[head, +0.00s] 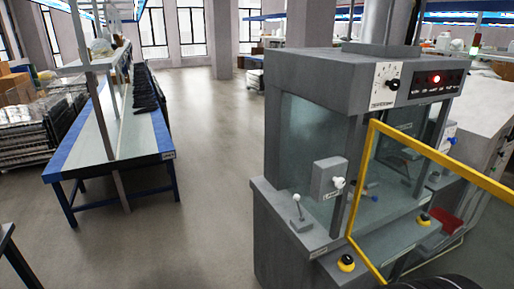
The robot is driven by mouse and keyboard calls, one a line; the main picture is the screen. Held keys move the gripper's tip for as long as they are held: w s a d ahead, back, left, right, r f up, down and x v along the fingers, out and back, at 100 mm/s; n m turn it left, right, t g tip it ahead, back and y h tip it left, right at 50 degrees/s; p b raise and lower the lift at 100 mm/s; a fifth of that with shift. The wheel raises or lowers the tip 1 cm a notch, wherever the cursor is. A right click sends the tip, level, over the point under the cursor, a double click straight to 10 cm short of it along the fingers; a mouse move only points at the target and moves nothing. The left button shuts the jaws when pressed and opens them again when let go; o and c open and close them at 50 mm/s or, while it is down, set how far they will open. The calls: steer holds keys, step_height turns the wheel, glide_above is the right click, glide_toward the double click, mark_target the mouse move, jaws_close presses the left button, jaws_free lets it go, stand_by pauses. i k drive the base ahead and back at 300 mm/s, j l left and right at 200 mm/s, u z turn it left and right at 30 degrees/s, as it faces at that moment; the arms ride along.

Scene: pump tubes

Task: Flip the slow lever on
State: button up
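A grey machine (330,68) stands at the right. On its side wall is a small grey box (328,178) with a white-tipped lever (338,183) and a small label under it. A second lever (297,207), upright with a pale knob, stands on the machine's ledge to the left of the box. The labels are too small to read, so I cannot tell which lever is the slow one, or whether either is on. My gripper is not in view.
A yellow-framed clear door (430,150) juts out at the machine's front. Yellow-and-black buttons (346,263) sit on the front ledge. A red lamp (436,79) glows on the upper panel. A blue-edged workbench (108,137) stands at left. The floor between is clear.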

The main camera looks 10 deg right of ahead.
mark_target(297, 198)
steer(key=i+j, duration=0.25)
steer(key=i, duration=0.15)
steer(key=i+j, duration=0.3)
steer(key=i, duration=0.15)
